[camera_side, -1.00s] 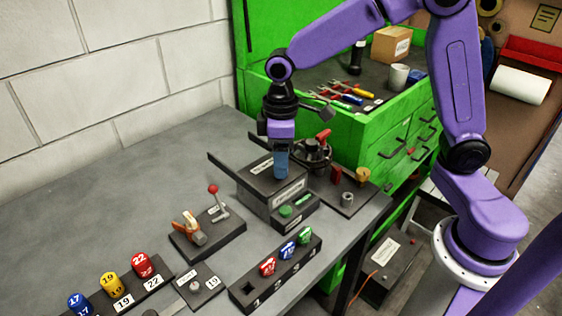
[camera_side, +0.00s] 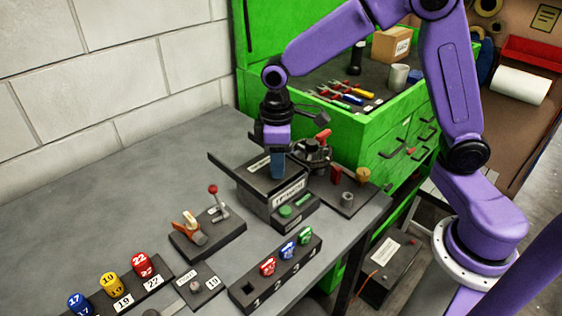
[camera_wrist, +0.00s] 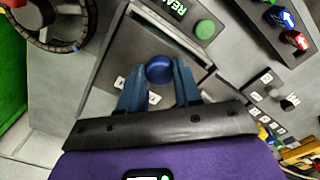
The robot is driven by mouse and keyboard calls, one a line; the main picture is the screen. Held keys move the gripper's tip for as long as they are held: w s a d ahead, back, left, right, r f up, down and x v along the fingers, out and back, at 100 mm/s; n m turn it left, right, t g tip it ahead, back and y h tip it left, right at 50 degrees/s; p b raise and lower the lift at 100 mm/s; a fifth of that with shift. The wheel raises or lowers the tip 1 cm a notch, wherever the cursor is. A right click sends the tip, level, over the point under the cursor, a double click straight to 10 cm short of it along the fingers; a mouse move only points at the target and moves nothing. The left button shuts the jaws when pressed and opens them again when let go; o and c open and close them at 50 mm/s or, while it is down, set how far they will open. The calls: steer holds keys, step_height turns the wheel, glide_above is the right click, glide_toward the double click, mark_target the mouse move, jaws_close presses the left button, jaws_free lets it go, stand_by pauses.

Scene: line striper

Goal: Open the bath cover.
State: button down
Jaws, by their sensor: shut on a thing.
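The bath is a dark grey box with a flat cover (camera_side: 252,174) on top, standing mid-table in the side view. White labels show on the box. In the wrist view a round blue knob (camera_wrist: 160,69) sits between my fingertips. My gripper (camera_side: 277,174) points down onto the box top, its blue fingers shut on the knob. The fingers hide the knob in the side view. I cannot tell how far the cover is open.
A green button (camera_side: 286,211) is on the box front. A dark round device with a red handle (camera_side: 323,135) stands close behind right. A lever with a red ball (camera_side: 213,189) and a numbered rack (camera_side: 275,272) are nearer. Bare table lies left.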

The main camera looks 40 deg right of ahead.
steer(key=w, duration=0.9)
steer(key=shift+w+r, duration=0.1)
steer(key=c, duration=0.8)
jaws_free()
step_height(320, 180, up, 17)
steer(key=shift+r, duration=0.2)
